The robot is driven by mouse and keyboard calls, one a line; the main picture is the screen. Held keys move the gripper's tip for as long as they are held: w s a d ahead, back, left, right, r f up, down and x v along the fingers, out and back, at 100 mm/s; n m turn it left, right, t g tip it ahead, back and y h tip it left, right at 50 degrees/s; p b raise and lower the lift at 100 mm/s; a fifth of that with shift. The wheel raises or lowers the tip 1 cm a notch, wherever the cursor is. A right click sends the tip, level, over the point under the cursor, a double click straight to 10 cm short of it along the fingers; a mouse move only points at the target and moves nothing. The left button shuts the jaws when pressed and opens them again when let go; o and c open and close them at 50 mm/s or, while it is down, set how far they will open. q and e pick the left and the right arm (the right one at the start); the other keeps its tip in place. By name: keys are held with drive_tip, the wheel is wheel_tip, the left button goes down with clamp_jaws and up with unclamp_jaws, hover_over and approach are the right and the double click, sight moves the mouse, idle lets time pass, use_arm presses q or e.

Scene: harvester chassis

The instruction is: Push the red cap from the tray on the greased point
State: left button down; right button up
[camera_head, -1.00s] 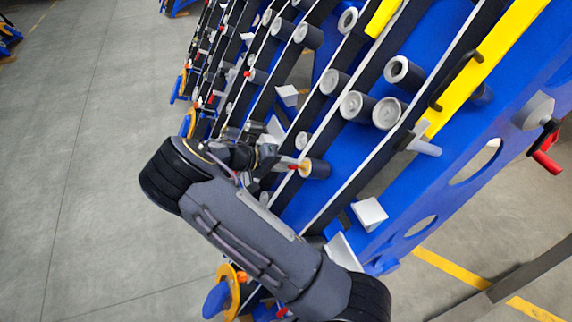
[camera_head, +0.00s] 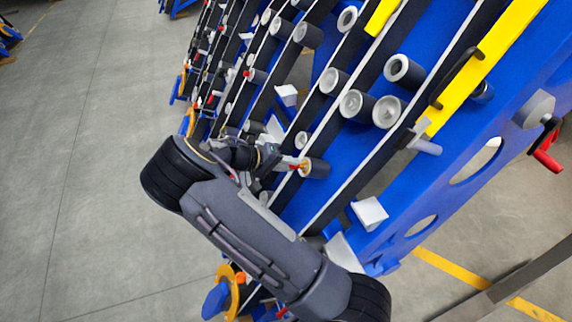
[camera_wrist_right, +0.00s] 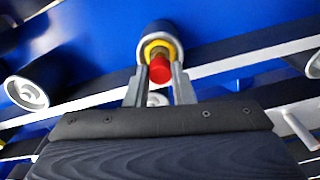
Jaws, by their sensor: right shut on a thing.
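The red cap (camera_wrist_right: 160,70) sits between the two fingertips of my right gripper (camera_wrist_right: 158,82) in the right wrist view. The gripper is shut on it. Right behind the cap is the end of a dark roller (camera_wrist_right: 158,32) with a yellow ring (camera_wrist_right: 149,46) around its centre. The cap overlaps the ring in this view, and I cannot tell if it is seated. In the head view my right gripper (camera_head: 296,166) reaches the end of that roller (camera_head: 318,169), with a bit of red at its tips. The tray and my left gripper are not in view.
Blue chassis panels (camera_head: 450,130) with black and white rails carry several other dark rollers (camera_head: 390,112) close by. A white block (camera_head: 369,213) and a yellow bar (camera_head: 490,62) stick out to the right. Grey floor (camera_head: 90,150) lies open at the left.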

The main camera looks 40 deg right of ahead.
drive_tip(key=shift+s+d+f+b, duration=0.2)
drive_tip(key=shift+d+f+b, duration=0.2)
drive_tip(key=shift+d, duration=0.2)
drive_tip(key=o, duration=1)
drive_tip(key=b+v, duration=0.1)
drive_tip(key=v, duration=0.6)
drive_tip(key=shift+w+a+r, duration=0.1)
drive_tip(key=shift+a+r, duration=0.1)
drive_tip(key=shift+a, duration=0.1)
